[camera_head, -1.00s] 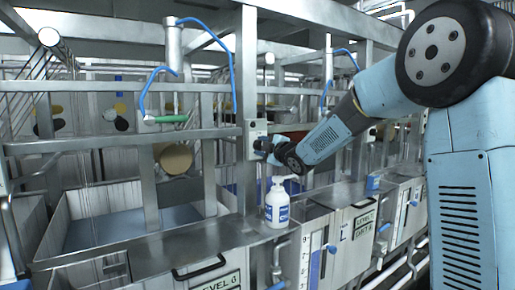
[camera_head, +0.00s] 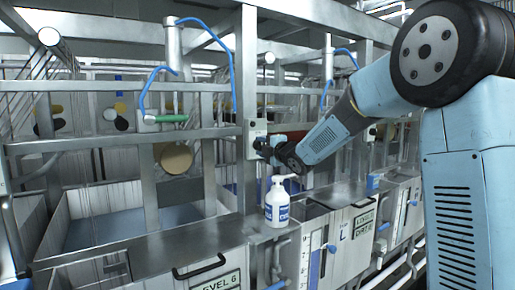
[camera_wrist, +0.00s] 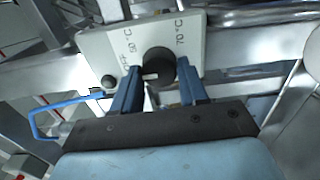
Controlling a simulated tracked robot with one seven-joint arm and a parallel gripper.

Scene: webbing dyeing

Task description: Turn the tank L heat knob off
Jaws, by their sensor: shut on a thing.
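The heat knob (camera_wrist: 158,62) is a dark round knob on a pale control plate (camera_wrist: 110,48) in the wrist view. Temperature marks, including 70 °C, are printed on the plate. My gripper (camera_wrist: 160,78) has its two blue fingers on either side of the knob, shut on it. In the head view the control plate (camera_head: 254,132) is on a metal post, and my gripper (camera_head: 264,147) reaches it from the right. The fingers and arm hide much of the knob there.
A white pump bottle (camera_head: 277,203) stands on the metal ledge just below my gripper. Metal rails and posts surround the plate. A blue hose (camera_head: 143,92) hangs at the left, above an open tank (camera_head: 100,244).

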